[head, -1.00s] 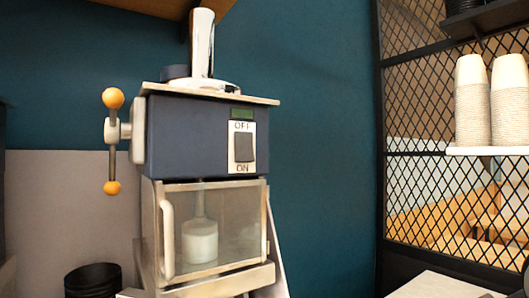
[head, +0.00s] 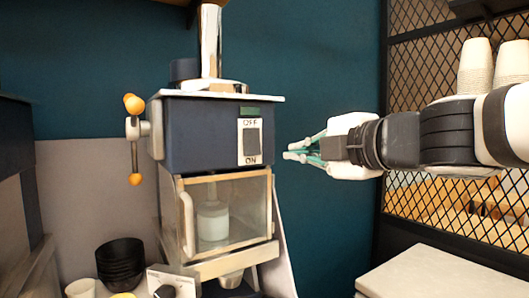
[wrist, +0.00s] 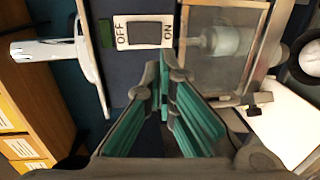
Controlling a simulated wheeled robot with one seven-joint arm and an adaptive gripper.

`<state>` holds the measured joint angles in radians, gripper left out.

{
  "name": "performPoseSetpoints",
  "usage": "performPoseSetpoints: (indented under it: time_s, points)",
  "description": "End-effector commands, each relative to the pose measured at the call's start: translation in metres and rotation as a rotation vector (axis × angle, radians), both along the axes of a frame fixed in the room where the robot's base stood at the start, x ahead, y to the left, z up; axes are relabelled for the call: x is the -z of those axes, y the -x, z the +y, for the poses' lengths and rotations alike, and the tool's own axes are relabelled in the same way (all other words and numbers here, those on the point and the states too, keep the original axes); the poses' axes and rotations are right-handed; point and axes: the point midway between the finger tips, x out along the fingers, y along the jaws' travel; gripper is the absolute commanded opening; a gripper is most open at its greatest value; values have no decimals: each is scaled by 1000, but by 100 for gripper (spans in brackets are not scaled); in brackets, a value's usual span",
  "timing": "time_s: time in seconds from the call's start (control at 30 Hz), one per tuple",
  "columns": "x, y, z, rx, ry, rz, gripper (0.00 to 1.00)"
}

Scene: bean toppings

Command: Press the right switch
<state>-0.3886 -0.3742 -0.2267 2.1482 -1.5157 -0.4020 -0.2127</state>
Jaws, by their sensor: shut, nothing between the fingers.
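The switch (head: 253,142) is a dark rocker on a white plate marked OFF at the top and ON at the bottom. It is on the right part of the dark blue machine's front (head: 205,135). In the wrist view the switch (wrist: 144,33) shows turned sideways, ahead of the fingers. My gripper (head: 290,155) is to the right of the machine, near the height of the plate's ON end, with its fingertips pointing left. It is shut and empty, and it looks apart from the switch. In the wrist view the teal-padded fingers (wrist: 163,75) point at the ON side.
A clear-doored chamber (head: 228,212) is below the switch panel. A lever with orange knobs (head: 134,104) sticks out at the machine's left. Black bowls (head: 120,262) stand at lower left. A pale counter (head: 425,274) is at lower right, before a mesh partition (head: 450,215).

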Motion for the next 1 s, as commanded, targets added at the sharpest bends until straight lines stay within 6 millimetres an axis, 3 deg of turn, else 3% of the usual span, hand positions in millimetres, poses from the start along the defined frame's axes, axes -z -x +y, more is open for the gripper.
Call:
performPoseSetpoints:
  time_s: [0.27,0.8,1.0]
  points:
    - [2,-10,6,1,-1,0,0]
    - [17,-91,61,1,-1,2,0]
    - [19,-109,73,3,-1,1,0]
